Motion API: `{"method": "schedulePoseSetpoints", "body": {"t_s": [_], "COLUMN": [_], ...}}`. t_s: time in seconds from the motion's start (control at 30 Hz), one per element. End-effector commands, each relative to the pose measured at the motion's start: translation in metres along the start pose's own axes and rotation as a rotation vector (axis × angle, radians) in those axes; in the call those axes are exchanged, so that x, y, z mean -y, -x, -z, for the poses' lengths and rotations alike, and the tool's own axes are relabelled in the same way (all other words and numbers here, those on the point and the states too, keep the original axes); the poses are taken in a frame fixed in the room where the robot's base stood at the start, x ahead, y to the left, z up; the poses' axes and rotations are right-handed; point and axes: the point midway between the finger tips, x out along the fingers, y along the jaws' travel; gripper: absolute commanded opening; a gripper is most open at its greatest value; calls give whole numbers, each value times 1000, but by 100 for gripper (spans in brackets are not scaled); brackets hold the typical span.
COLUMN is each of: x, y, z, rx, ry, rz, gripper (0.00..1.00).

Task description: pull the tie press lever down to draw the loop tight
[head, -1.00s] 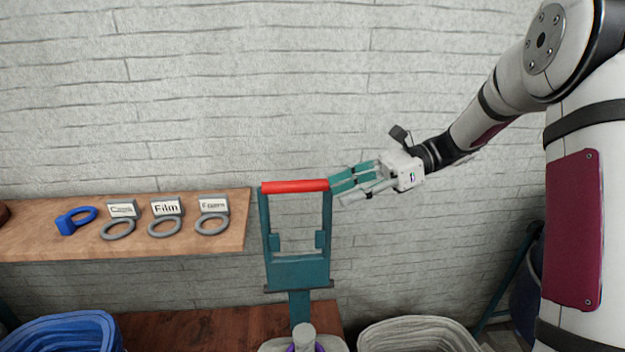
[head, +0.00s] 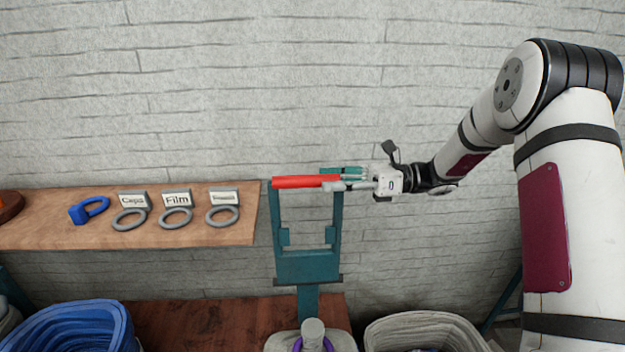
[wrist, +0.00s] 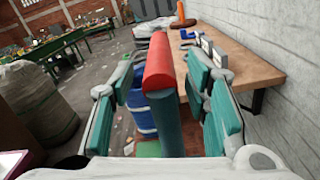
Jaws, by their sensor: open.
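The tie press (head: 308,268) is a teal frame with a red lever bar (head: 303,182) across its top. The lever is up. Below the frame sits a pale sack top (head: 313,328) with a purple loop (head: 328,343) around its neck. My gripper (head: 345,180) is open at the right end of the red bar, with its fingers on either side of that end. In the wrist view the red bar (wrist: 158,62) runs between the two teal fingers, with a gap on each side. Whether any finger touches the bar I cannot tell.
A wooden shelf (head: 60,238) on the left holds a blue tag ring (head: 88,210) and grey rings labelled "Film" (head: 177,208) and others. A blue bin (head: 75,335) and a pale bin (head: 420,325) flank the press. A brick wall stands behind.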

Motion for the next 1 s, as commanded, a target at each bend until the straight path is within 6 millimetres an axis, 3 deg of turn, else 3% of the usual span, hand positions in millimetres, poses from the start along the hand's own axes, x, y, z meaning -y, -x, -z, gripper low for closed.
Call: {"method": "schedulePoseSetpoints", "body": {"t_s": [0.1, 0.3, 0.67, 0.87, 1.0], "x": [-2, -1, 0, 0, 0], "y": [-21, -41, -46, -46, -45], "z": [-1, 0, 0, 0, 0], "rx": [-1, -1, 0, 0, -1], "ry": [-1, 0, 0, 0, 0], "rz": [-3, -1, 1, 1, 1], "gripper": [43, 43, 43, 2, 0]}}
